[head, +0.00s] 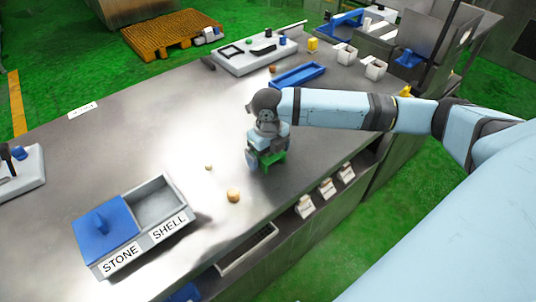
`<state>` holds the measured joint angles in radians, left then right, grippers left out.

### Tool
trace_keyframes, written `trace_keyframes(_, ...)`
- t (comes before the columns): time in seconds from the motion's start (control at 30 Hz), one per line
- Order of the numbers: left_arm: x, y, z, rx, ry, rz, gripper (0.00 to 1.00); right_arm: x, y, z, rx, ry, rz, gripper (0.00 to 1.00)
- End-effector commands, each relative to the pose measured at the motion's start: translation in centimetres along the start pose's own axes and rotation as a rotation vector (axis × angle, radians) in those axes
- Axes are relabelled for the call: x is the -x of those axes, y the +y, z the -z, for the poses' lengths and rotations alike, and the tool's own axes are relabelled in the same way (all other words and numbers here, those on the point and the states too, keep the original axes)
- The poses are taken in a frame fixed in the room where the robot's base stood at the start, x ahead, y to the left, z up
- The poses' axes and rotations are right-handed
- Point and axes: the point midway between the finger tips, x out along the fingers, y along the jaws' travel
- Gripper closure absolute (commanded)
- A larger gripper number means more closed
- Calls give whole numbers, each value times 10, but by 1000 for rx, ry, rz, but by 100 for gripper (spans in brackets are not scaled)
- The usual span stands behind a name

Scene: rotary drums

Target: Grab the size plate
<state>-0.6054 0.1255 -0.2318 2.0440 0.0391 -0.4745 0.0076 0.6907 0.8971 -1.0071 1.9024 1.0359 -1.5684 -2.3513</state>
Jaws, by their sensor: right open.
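My right gripper (265,157) points down over the near part of the steel table, right of its middle. It is open. A small green piece (272,158) shows at its fingers; I cannot tell whether it is part of the gripper or a separate plate. No thing is clearly marked as the size plate. A pale board (236,64) with dark and green parts lies at the back of the table, well away from the gripper. My left gripper is not in view.
A grey box with a blue lid (97,228), labelled STONE and SHELL, stands at the near left. A round tan piece (233,195) and a tiny one (208,167) lie near it. A blue tray (298,75) lies behind my arm.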

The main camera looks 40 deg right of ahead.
Motion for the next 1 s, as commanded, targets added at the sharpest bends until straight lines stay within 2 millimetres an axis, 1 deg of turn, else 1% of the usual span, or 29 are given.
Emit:
trace_keyframes(0.07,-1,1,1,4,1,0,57,-6,0,0,0,0,-1,0)
trace_keyframes(0.23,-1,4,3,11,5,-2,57,-6,0,0,0,-1,0,0)
trace_keyframes(0.27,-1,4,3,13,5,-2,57,-6,0,0,0,-1,0,2)
trace_keyframes(0.3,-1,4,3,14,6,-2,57,-6,0,0,0,-1,0,12)
trace_keyframes(0.37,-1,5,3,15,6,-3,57,-6,0,0,0,-1,0,25)
trace_keyframes(0.4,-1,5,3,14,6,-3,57,-6,0,0,0,-1,0,34)
trace_keyframes(0.47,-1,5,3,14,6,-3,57,-6,0,0,0,-1,0,48)
trace_keyframes(0.5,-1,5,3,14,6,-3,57,-6,0,0,0,-1,0,52)
trace_keyframes(0.8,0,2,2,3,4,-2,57,-4,0,0,0,-2,0,52)
trace_keyframes(0.87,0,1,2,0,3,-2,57,-1,0,0,0,-2,0,52)
trace_keyframes(1.0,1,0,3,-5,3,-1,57,13,0,-1,0,-3,0,52)
